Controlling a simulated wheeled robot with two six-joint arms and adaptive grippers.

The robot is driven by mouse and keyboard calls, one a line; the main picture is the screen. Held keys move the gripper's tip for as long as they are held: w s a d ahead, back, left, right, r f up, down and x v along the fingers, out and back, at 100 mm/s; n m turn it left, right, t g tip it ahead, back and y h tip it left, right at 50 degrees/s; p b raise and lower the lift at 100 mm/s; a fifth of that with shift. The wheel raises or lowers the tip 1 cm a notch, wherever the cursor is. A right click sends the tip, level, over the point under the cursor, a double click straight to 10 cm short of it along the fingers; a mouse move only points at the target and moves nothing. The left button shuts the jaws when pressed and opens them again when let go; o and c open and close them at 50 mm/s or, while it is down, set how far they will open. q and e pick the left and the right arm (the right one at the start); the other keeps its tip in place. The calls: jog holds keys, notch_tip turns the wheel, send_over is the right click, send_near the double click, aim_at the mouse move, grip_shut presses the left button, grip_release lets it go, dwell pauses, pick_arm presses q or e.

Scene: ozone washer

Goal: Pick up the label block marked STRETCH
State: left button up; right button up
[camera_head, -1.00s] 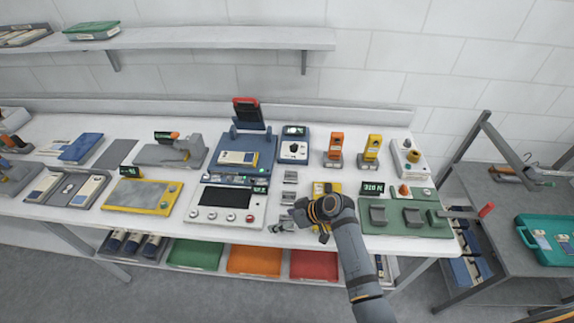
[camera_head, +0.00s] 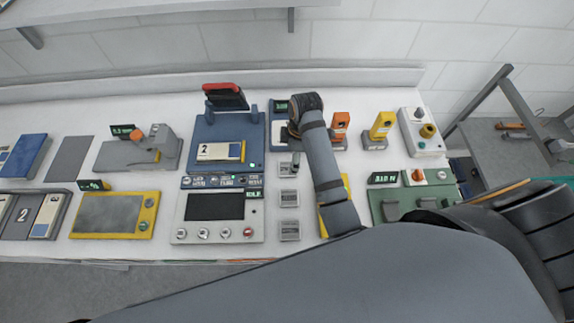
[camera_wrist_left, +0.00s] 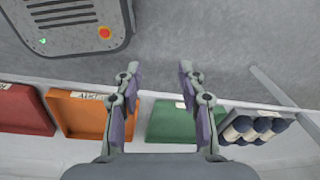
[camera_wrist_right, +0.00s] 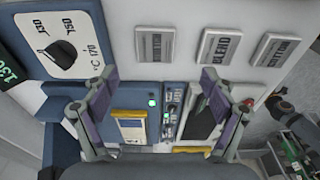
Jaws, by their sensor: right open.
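Several grey label blocks lie in a column on the white bench. In the head view they are the far block (camera_head: 289,169), the middle block (camera_head: 289,198) and the near block (camera_head: 289,230). The right wrist view shows a left block (camera_wrist_right: 155,44), a middle block (camera_wrist_right: 220,45) that reads BLEND, and a right block (camera_wrist_right: 279,49); the outer words are not clearly legible, so I cannot tell which is STRETCH. My right gripper (camera_wrist_right: 160,85) is open and empty above the bench, beside the blocks. My left gripper (camera_wrist_left: 160,72) is open and empty over the floor.
My arm link covers the lower right.

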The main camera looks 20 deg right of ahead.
aim_at(288, 168)
jog(key=shift+w+a+f, duration=0.1)
jog(key=shift+w+f, duration=0.1)
jog(key=shift+f, duration=0.45)
jog(key=shift+w+f, duration=0.15)
jog(key=shift+f, duration=0.45)
jog(key=shift+w+a+f+p, duration=0.1)
jog(key=shift+w+f+p, duration=0.15)
jog(key=shift+f+p, duration=0.5)
notch_tip(288, 168, down, 3)
jog(key=shift+s+a+r+p, duration=0.1)
jog(key=shift+s+a+p, duration=0.05)
jog(key=shift+p, duration=0.2)
jog(key=shift+f, duration=0.65)
jog(key=shift+a, duration=0.1)
jog(key=c, duration=0.8)
pick_arm(q)
jog(key=w+r, duration=0.2)
jog(key=shift+w+r, duration=0.3)
jog(key=shift+r, duration=0.05)
pick_arm(e)
jog(key=c, duration=0.5)
